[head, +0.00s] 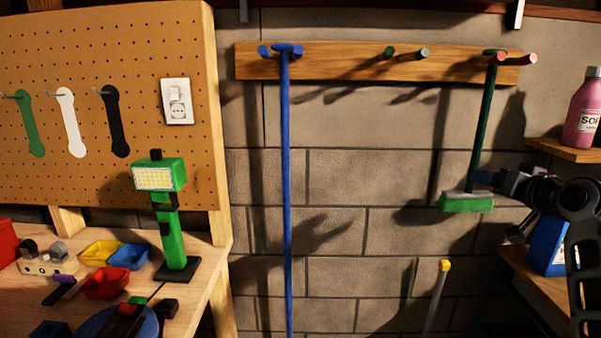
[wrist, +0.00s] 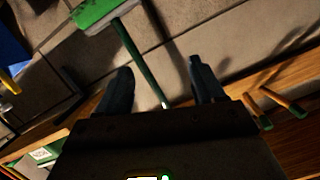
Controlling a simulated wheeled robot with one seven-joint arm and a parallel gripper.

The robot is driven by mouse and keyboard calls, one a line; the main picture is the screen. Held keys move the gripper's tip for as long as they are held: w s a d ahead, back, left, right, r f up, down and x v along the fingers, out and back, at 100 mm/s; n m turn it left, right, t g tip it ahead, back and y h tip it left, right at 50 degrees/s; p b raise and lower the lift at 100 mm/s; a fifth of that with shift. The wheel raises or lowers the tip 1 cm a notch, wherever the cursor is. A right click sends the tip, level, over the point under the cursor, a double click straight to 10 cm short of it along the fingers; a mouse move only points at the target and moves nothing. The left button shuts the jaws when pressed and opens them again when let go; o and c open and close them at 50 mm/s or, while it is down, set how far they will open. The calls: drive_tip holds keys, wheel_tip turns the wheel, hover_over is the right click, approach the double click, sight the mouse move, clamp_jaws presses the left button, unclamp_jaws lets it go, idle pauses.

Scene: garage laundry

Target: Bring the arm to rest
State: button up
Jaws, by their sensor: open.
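My gripper (head: 484,178) is at the right of the head view, close to the lower handle of a green brush (head: 483,125). The brush hangs head down from the wooden peg rail (head: 455,66). In the wrist view my gripper (wrist: 160,66) has its two dark fingers spread apart. The brush's green handle (wrist: 133,48) shows in the gap between them, with its head (wrist: 97,12) above. I cannot tell whether a finger touches the handle. My dark arm enters from the right edge of the head view.
A blue-handled tool (head: 286,180) hangs at the rail's left end. A shelf with a pink bottle (head: 582,112) and a blue box (head: 547,246) stand at the right, near my arm. A workbench with a green lamp (head: 168,215) is at the left. A yellow-tipped pole (head: 437,290) stands below.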

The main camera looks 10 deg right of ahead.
drive_tip(key=s+a+f, duration=0.6)
drive_tip(key=a+f, duration=0.1)
drive_tip(key=f, duration=0.3)
drive_tip(key=s+a+f, duration=0.6)
drive_tip(key=a+f, duration=0.2)
drive_tip(key=f, duration=0.2)
drive_tip(key=s+a+f+n, duration=0.1)
drive_tip(key=s+a+f, duration=0.25)
drive_tip(key=s, duration=0.35)
drive_tip(key=s+a+f, duration=0.2)
drive_tip(key=s+a, duration=0.3)
drive_tip(key=s, duration=0.2)
drive_tip(key=s+a+r+n+y, duration=0.1)
drive_tip(key=s+a+r, duration=0.1)
drive_tip(key=s, duration=0.6)
drive_tip(key=s+a+r+n, duration=0.2)
drive_tip(key=s+a+r, duration=0.1)
drive_tip(key=s, duration=0.6)
drive_tip(key=s+a+r+n+y, duration=0.1)
drive_tip(key=s+a+r, duration=0.1)
drive_tip(key=s, duration=0.6)
drive_tip(key=shift+s+a+r+n+y+b, duration=0.3)
drive_tip(key=shift+a+n+b, duration=0.15)
drive_tip(key=shift+a, duration=0.1)
